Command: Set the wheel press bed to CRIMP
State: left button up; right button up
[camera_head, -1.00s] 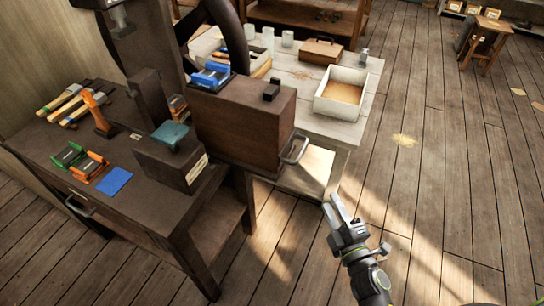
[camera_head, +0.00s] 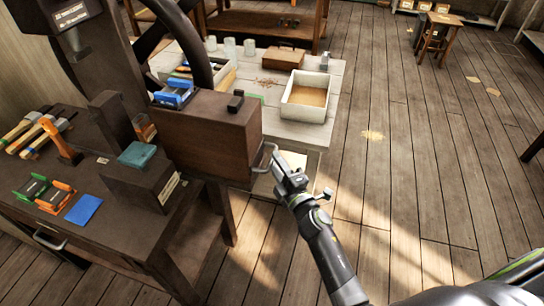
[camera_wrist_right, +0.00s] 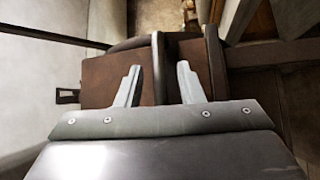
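The dark wheel press (camera_head: 95,50) stands at the left in the head view, with its dark curved handwheel (camera_head: 203,45) partly cut off at the top. A brown block-shaped body (camera_head: 205,140) sticks out to its right, with a metal loop handle (camera_head: 264,158) on its right side. I cannot read a CRIMP mark. My right gripper (camera_head: 284,166) is at this handle. In the right wrist view its fingers (camera_wrist_right: 158,82) are open, with a dark bar (camera_wrist_right: 159,62) between them in the picture; contact cannot be told. My left gripper is not in view.
A dark bench (camera_head: 120,228) holds hammers, a blue pad (camera_head: 84,209), green and orange clamps, and a dark box (camera_head: 140,188) with a teal piece on top. Behind, a pale table (camera_head: 255,95) bears an open white box (camera_head: 306,112).

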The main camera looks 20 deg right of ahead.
jog(key=shift+x, duration=1.6)
grip_shut()
